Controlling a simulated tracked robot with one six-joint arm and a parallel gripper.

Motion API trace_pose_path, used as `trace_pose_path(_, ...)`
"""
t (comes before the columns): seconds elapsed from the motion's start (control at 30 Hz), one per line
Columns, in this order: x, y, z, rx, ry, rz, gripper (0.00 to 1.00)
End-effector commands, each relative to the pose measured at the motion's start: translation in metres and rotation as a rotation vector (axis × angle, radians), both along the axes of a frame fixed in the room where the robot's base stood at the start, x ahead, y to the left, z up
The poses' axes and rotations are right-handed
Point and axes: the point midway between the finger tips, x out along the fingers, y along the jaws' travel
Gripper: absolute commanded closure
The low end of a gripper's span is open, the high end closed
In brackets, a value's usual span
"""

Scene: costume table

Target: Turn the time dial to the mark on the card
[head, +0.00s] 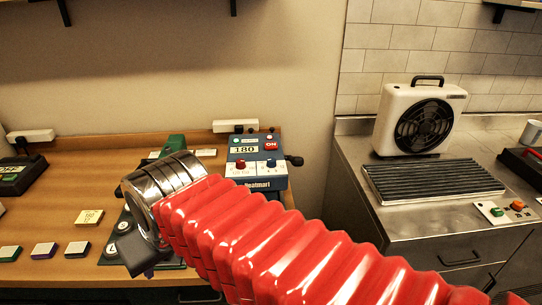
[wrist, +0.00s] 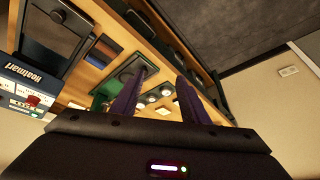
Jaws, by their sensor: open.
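The blue Heatmart machine (head: 256,165) stands at the right end of the wooden table in the head view. Its display reads 180, and a red ON button is above right. A red knob (head: 240,164) and a blue knob (head: 271,163) are on its front; I cannot tell which is the time dial. A pale card (head: 89,217) lies left on the table, its print too small to read. In the wrist view, my gripper (wrist: 160,68) is open with nothing between its fingers, and the machine (wrist: 22,88) is at the left, apart from them.
A black lever (head: 294,160) sticks out right of the machine. My arm crosses in front of the table. Small blocks (head: 44,250) lie at the front left. A white fan unit (head: 421,115) and a ridged grill (head: 430,178) stand on the metal counter, past a gap.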

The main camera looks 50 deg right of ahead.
Motion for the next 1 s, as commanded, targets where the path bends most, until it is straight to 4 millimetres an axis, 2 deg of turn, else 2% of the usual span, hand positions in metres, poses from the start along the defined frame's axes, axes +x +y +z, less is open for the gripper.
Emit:
trace_pose_path(0.2,0.025,-0.033,0.03,0.053,0.045,-0.201,0.59)
trace_pose_path(0.5,0.054,-0.083,0.064,0.127,0.101,-0.48,0.59)
trace_pose_path(1.0,0.085,-0.185,0.105,0.245,0.178,-0.951,0.59)
